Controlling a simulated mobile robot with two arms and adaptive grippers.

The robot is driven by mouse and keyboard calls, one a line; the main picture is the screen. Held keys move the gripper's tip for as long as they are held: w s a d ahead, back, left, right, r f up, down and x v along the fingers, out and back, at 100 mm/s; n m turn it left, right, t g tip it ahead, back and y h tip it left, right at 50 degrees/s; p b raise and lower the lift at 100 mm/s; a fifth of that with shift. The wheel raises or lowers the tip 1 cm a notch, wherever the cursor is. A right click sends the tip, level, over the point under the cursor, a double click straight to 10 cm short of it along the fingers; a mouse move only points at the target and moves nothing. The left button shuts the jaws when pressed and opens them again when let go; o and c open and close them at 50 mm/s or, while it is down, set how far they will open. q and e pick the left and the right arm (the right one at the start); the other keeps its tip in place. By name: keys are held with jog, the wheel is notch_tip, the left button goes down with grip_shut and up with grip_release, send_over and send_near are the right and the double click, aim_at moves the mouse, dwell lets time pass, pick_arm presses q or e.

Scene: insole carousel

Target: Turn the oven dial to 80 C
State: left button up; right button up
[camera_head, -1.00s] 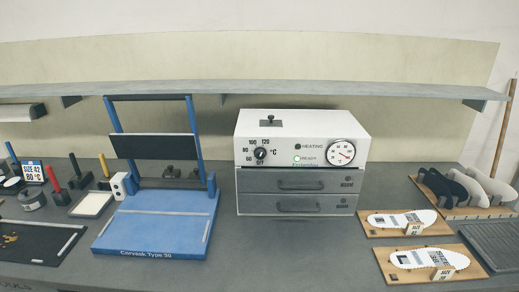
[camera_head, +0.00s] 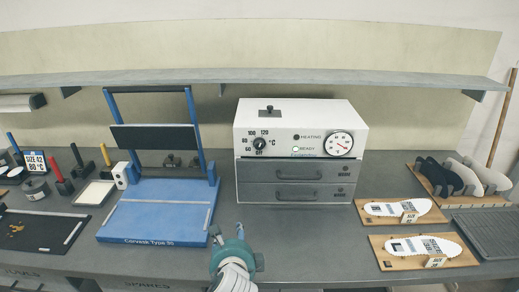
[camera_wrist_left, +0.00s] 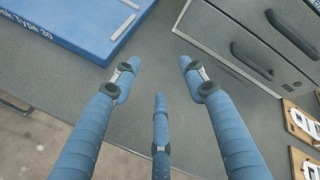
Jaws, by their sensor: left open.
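The white oven (camera_head: 352,116) stands on the grey bench, right of centre. Its small black dial (camera_head: 259,143) is on the left of the front panel, ringed by marks for OFF, 60, 80, 100 and 120 °C; where its pointer stands is too small to tell surely. A round gauge (camera_head: 338,144) sits at the panel's right. My left gripper (camera_head: 228,233) is at the bench's front edge, below and left of the dial and apart from it. In the left wrist view its blue fingers (camera_wrist_left: 160,72) are spread and empty above the bench. My right gripper is not in view.
Two grey drawers (camera_head: 296,182) are under the white panel. A blue press (camera_head: 157,215) stands left of the oven. A sign (camera_head: 36,162) reads size 42, 80 °C. Insole boards (camera_head: 385,212) lie at right. A shelf (camera_head: 330,81) runs above. The bench before the oven is clear.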

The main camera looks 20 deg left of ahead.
pick_arm(q)
jog(key=w+d+r+m+t+y, duration=0.1)
jog(key=w+d+r+m+t, duration=0.15)
jog(key=w+r+m, duration=0.55)
jog(key=m+t, duration=0.3)
jog(key=m, duration=0.3)
send_near(260, 147)
jog(key=p+x, duration=0.1)
jog(key=x, duration=0.7)
jog(key=shift+a, duration=0.1)
jog(key=shift+w+a+f, duration=0.1)
jog(key=shift+w+a, duration=0.05)
jog(key=shift+w, duration=0.35)
jog(key=shift+s, duration=0.1)
grip_shut()
